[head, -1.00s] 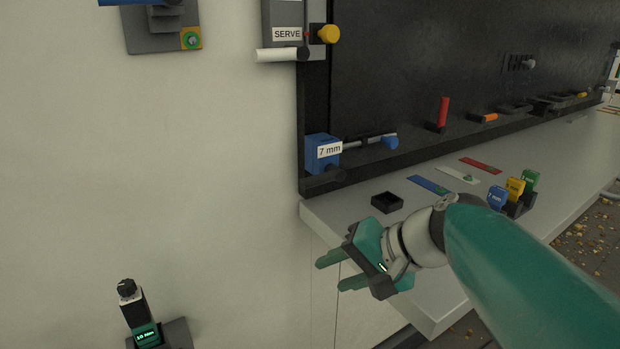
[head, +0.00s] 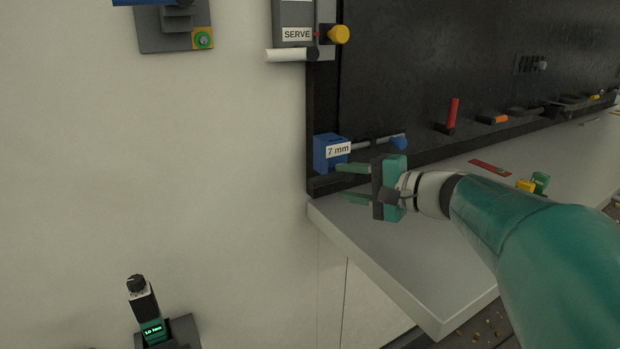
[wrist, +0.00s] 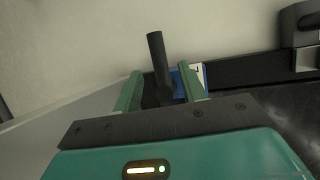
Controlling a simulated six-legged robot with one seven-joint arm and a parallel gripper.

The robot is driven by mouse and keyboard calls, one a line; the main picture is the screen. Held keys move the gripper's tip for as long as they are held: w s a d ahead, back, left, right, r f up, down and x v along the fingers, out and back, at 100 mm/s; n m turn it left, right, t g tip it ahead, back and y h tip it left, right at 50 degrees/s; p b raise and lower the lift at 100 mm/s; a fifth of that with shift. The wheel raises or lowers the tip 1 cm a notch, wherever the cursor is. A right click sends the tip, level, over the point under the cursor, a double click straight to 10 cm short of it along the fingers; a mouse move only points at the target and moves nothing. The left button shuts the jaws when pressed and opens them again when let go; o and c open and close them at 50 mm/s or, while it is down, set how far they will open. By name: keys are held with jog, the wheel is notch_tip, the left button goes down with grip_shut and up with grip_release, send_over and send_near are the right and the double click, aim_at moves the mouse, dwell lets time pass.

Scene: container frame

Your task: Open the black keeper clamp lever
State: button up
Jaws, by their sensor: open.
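The black lever (wrist: 156,60) shows in the wrist view as a dark round bar between my fingers, its free end reaching past the fingertips. In the head view I cannot make it out clearly beside my gripper. My gripper (head: 341,182) is open, with its two green fingers pointing left in front of the lower corner of the black frame. In the wrist view my gripper (wrist: 161,75) has one finger on each side of the lever; I cannot tell whether either touches it. The blue 7 mm block (head: 326,154) is just above the upper finger; its edge (wrist: 177,84) shows beside the right finger.
The grey shelf (head: 400,262) lies under my gripper. A blue-tipped rod (head: 365,145) runs right from the block. A red peg (head: 453,113) stands on the frame's ledge. The SERVE panel (head: 296,22) is above. The pale wall at left is clear near my gripper.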

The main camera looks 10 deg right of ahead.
aim_at(332, 180)
jog(key=x, duration=0.5)
jog(key=shift+w+a, duration=0.25)
grip_shut()
